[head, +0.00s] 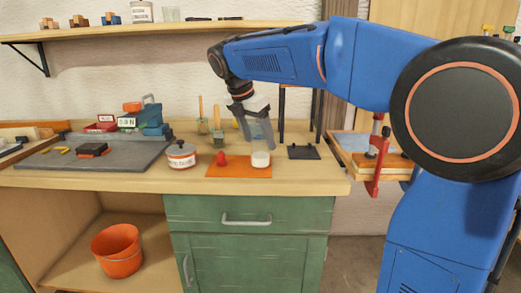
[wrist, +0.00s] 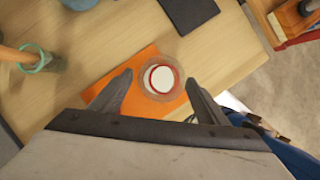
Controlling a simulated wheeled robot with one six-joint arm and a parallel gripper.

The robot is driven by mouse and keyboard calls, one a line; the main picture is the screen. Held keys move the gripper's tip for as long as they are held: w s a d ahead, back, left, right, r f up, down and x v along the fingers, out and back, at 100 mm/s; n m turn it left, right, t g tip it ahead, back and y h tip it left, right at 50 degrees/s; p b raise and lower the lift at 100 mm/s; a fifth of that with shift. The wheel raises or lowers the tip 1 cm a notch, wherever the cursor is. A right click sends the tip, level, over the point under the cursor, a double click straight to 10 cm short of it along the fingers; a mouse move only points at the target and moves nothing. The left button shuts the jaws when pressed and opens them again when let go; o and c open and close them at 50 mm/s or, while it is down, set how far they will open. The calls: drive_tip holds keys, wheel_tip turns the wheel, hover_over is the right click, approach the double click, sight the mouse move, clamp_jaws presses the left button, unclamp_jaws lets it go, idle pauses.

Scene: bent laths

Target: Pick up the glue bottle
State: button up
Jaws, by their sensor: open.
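A short, round white container, seemingly the glue bottle (head: 261,158), stands on the right part of an orange mat (head: 238,170). From above in the wrist view, the glue bottle (wrist: 161,79) shows a white top with a red ring and a paler rim. No label can be read. My gripper (head: 261,143) is open and empty, pointing down just above it. In the wrist view, the fingertips of my gripper (wrist: 158,80) appear on either side of the bottle. A small red object (head: 221,158) sits on the mat's left part.
A lidded white pot (head: 181,155) stands left of the mat. Jars with brushes (head: 218,140) stand behind it. A black stand (head: 303,151) is to the right, and a red clamp (head: 377,160) is beyond the bench's right end. The front bench edge is close.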

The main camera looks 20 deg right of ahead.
drive_tip(key=shift+x, duration=1.4)
drive_tip(key=c, duration=1.4)
drive_tip(key=shift+o, duration=0.2)
drive_tip(key=shift+r, duration=0.15)
